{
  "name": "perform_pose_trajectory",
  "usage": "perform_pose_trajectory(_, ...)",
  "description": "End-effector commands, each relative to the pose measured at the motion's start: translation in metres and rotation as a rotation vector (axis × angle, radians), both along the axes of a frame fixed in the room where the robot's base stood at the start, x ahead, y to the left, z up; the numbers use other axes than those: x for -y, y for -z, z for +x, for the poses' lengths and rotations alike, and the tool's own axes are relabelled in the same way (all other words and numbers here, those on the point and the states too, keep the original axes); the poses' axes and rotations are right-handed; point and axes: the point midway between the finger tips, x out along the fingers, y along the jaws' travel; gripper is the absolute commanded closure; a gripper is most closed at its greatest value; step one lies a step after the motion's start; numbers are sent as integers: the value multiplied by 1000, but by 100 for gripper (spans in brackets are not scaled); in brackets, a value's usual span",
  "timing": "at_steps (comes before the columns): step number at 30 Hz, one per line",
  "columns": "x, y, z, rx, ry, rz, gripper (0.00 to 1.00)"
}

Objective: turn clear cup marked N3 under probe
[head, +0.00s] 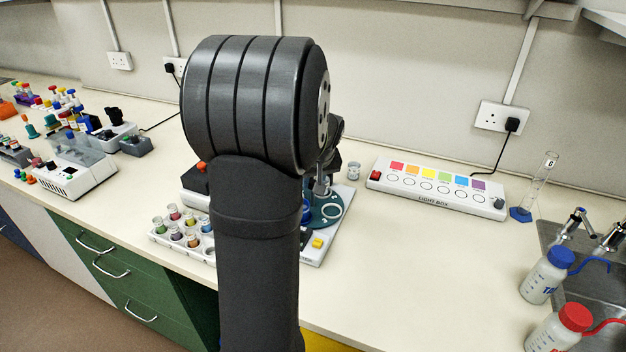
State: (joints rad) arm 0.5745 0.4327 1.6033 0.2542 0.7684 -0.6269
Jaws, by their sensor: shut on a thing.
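My own dark arm fills the middle of the head view and hides most of the device behind it. My gripper is hidden behind the arm. A dark teal disc (322,220) with a pale ring (331,210) shows just right of the arm, on a pale base with a yellow button (317,243). A metallic upright part (322,188), possibly the probe, stands over the disc. A small clear cup (353,171) stands on the bench behind the disc; no marking on it is readable. I cannot make out a cup marked N3.
A white rack (163,237) of small cups with coloured contents stands left of the arm. A light box (435,188) lies at the back right. A glass cylinder (537,185) and wash bottles (547,276) stand at the right. The bench (420,270) at front right is clear.

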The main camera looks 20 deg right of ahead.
Motion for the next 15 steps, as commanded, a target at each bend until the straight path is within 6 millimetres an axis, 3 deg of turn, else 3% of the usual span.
perform_pose_trajectory(15, 0, 1, 0, -2, -98, 2, 100)
